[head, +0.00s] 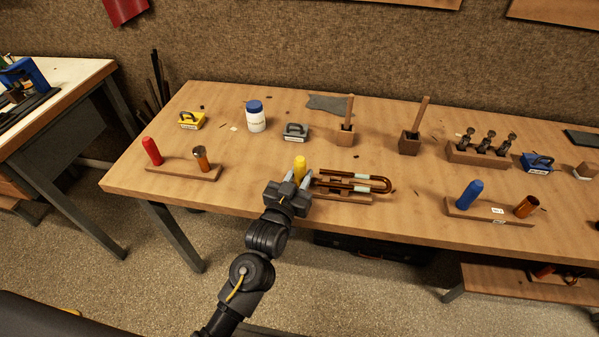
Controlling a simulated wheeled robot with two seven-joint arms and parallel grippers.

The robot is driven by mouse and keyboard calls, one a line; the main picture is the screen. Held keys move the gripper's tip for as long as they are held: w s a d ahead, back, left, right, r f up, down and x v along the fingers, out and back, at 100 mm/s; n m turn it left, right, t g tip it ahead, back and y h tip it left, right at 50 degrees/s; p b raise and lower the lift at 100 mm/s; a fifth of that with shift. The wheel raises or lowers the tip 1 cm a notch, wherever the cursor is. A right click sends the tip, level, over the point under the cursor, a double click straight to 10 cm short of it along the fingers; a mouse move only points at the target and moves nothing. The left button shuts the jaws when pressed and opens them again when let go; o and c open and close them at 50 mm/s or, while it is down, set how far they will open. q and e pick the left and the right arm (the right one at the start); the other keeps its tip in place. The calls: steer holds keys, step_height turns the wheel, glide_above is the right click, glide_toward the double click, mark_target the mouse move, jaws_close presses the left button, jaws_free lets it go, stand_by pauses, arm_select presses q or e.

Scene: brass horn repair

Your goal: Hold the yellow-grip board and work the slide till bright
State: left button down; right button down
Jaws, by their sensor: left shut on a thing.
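The yellow-grip board (342,198) lies near the front edge of the bench, with its upright yellow grip (300,164) at its left end. My left gripper (298,179) reaches in from the front and is shut on the yellow grip, whose top shows above the fingers. A U-shaped slide (372,181) with brown, dull-looking tubes lies along the board, to the right of the gripper. The gripper hides the board's left end. My right gripper is not in view.
Behind stand a yellow block (191,121), a white jar (256,118), a grey block (295,131) and two wooden holders with sticks. A red-grip board (185,171) lies left, a blue-grip board (488,212) right. A blue block (537,162) is far right.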

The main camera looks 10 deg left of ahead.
arm_select(q)
steer(key=shift+f, duration=0.15)
stand_by(0.6)
steer(key=c, duration=1.2)
jaws_free()
steer(key=shift+c, duration=0.4)
steer(key=c, duration=0.8)
